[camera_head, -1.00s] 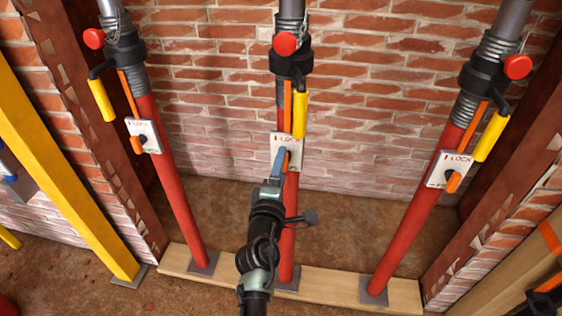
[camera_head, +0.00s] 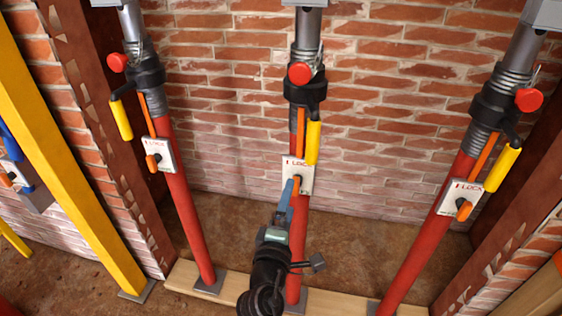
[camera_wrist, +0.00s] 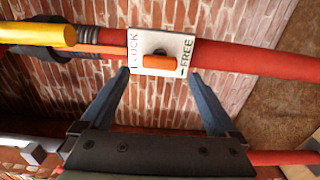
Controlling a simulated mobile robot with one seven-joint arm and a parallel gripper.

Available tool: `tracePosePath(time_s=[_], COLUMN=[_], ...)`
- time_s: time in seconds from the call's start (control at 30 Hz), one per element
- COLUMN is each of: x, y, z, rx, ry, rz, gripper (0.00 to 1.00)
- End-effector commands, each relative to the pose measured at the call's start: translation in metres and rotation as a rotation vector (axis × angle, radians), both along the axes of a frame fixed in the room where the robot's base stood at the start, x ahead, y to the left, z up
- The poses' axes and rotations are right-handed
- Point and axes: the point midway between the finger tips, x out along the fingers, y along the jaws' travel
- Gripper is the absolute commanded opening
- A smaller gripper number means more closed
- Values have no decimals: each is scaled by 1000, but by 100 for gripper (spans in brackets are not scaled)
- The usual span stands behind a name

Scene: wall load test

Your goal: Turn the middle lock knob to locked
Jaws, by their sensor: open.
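The middle post (camera_head: 299,225) is red and carries a white plate (camera_head: 301,163) marked LOCK at its top in the head view. The wrist view shows this plate (camera_wrist: 178,45) sideways, with LOCK at its left end and FREE at its right. Its orange knob (camera_wrist: 158,62) sits on a dark hub, near the plate's middle. My gripper (camera_wrist: 160,76) is open, its two blue fingers spread to either side of the knob, apart from it and empty. In the head view my gripper (camera_head: 293,184) covers the plate's lower left part and partly hides the knob.
A yellow handle (camera_head: 313,143) and red cap (camera_head: 300,73) are above the middle plate. Similar posts with orange knobs stand left (camera_head: 153,163) and right (camera_head: 464,209). The brick wall (camera_head: 390,130) is close behind. A yellow beam (camera_head: 70,160) leans at left.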

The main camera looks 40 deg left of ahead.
Motion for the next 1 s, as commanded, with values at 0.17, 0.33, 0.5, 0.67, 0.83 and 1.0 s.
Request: tracePosePath(time_s=[0.17,0.33,0.5,0.67,0.83,1.0], x=[-30,-53,-69,-75,-75,-75], y=[-18,-33,-42,-47,-47,-47], z=[2,1,0,0,0,0], rx=[-1,-1,-1,-2,-2,-2], ry=[4,3,2,0,-1,-1], rz=[-2,-3,-1,-2,-2,-2], gripper=[95,95,95,95,95,95])
